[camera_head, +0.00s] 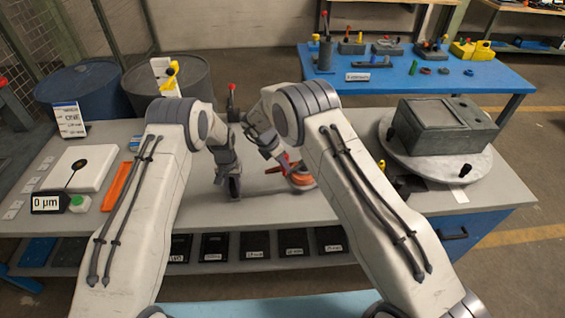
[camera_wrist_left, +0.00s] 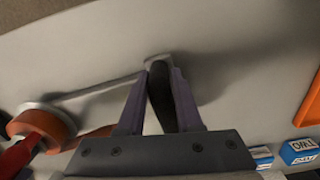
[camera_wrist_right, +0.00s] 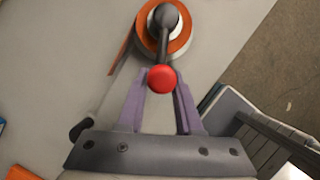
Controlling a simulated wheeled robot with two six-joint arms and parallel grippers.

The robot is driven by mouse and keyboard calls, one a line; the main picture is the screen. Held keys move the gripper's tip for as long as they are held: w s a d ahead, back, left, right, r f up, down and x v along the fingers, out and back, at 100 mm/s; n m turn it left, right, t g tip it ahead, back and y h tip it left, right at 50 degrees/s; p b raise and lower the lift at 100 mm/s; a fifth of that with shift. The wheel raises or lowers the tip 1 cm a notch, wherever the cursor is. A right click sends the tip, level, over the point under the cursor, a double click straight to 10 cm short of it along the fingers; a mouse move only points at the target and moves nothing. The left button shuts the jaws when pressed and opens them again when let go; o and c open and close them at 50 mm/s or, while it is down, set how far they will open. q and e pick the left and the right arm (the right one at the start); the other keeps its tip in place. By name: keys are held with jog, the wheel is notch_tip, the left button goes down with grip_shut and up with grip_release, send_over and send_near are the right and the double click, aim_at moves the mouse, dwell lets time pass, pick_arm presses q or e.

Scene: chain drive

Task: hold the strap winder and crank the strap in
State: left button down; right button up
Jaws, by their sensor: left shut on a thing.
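The strap winder has an orange drum (camera_head: 301,179) lying on the grey bench; the drum also shows in the left wrist view (camera_wrist_left: 45,125) and right wrist view (camera_wrist_right: 180,42). A grey bar runs from the drum to a dark handle (camera_wrist_left: 160,100). My left gripper (camera_head: 234,190) is shut on that handle. The crank's red knob (camera_wrist_right: 162,78) stands at the end of a dark crank arm (camera_wrist_right: 164,48). My right gripper (camera_wrist_right: 158,80) is open, its fingers apart on either side of the knob. My right arm partly hides the winder in the head view.
A round platform (camera_head: 430,165) with a grey box (camera_head: 440,125) stands at the right of the bench. A white plate device (camera_head: 80,167), a gauge display (camera_head: 46,202) and an orange bar (camera_head: 117,186) lie at the left. A blue table (camera_head: 400,80) stands behind.

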jog(key=o, duration=0.4)
jog(key=shift+w+d, duration=0.1)
jog(key=shift+d, duration=0.25)
jog(key=shift+a, duration=0.15)
jog(key=shift+r, duration=0.1)
jog(key=v, duration=1.2)
